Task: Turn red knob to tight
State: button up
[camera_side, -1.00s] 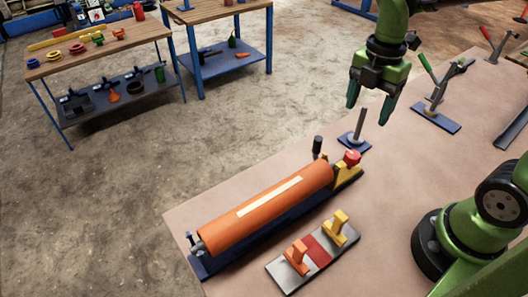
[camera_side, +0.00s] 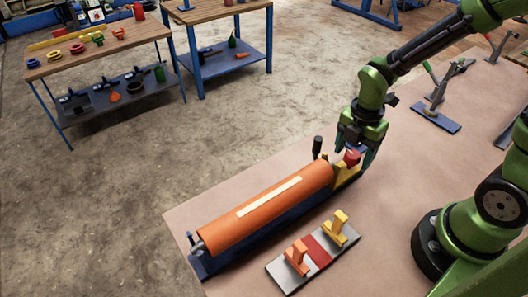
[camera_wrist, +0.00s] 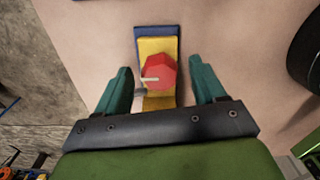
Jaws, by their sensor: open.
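The red knob (camera_side: 352,158) sits at the right end of the orange cylinder (camera_side: 265,208), by a yellow bracket on a blue base. In the wrist view the red knob (camera_wrist: 160,72) is faceted and has a pale pointer line aimed left. The yellow bracket (camera_wrist: 158,46) lies under it. My gripper (camera_side: 354,158) is right at the knob, pointing down. In the wrist view my gripper's (camera_wrist: 163,90) two teal fingers stand open on either side of the knob, with a visible gap on each side. I cannot tell any tight marking.
A black upright handle (camera_side: 317,147) stands beside the cylinder's knob end. A metal plate with an orange and a yellow clamp (camera_side: 335,228) lies in front. A blue-based toggle clamp (camera_side: 435,119) stands farther back right. The table between is clear.

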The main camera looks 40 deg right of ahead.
jog(key=shift+c, duration=0.2)
jog(key=c, duration=1)
jog(key=shift+m, duration=0.3)
jog(key=m, duration=0.8)
jog(key=shift+m, duration=0.4)
jog(key=m, duration=0.4)
jog(key=shift+m, duration=2.2)
